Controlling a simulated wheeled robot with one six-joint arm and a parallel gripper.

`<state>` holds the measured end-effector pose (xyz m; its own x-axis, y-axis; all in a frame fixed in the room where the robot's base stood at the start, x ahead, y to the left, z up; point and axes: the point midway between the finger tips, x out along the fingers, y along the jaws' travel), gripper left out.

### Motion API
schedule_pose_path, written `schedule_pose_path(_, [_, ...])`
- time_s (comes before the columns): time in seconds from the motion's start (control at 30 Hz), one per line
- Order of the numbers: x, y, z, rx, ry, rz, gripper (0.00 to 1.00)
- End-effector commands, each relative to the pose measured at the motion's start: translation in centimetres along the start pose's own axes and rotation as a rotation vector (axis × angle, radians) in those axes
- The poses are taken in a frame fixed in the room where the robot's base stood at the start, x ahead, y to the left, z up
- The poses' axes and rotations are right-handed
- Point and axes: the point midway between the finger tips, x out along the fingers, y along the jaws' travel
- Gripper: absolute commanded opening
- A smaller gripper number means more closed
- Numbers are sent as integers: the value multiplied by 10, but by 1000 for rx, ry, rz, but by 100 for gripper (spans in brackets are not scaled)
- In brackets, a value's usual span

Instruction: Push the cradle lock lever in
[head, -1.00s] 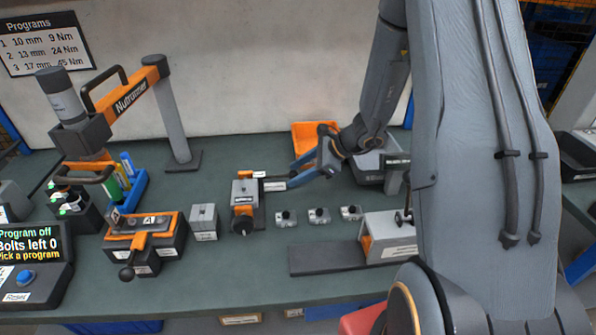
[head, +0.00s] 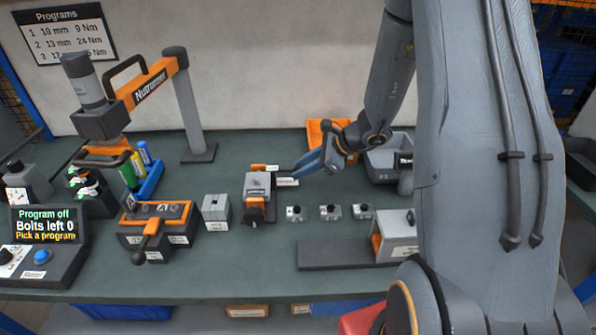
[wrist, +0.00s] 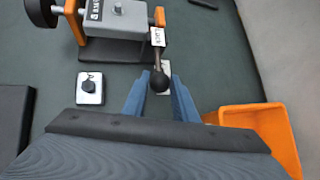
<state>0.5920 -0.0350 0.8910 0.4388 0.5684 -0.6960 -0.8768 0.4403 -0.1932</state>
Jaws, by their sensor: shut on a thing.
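The cradle (head: 258,184) is a grey block with orange parts on the green bench, and it also shows at the top of the wrist view (wrist: 117,20). Its lock lever is a thin dark rod with a black ball knob (wrist: 159,82), sticking out from the cradle's side beside a small white label. My gripper (wrist: 160,88) has its blue fingers on either side of the knob and is shut on the lever. In the head view my gripper (head: 300,170) is just right of the cradle, and the knob is hidden by the fingers.
Several small silver blocks (head: 330,212) stand in front of my gripper. An orange bin (head: 322,130) and a grey bin (head: 388,160) are behind and to the right. A grey fixture (head: 394,240) stands front right. The nutrunner (head: 150,85) is at the left.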

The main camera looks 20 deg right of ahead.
Motion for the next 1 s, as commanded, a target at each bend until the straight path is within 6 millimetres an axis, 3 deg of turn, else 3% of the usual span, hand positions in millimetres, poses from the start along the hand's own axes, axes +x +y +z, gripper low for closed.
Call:
schedule_pose_path(0.27, [0,0,1,5,-6,-2,0])
schedule_pose_path(0.3, [0,0,2,5,-6,-1,27])
schedule_pose_path(0.4, [0,0,1,5,-5,-2,44])
schedule_pose_path(0.77, [-4,-2,-1,8,-3,-6,44])
schedule_pose_path(1.0, [-35,-2,-1,5,-3,-8,44])
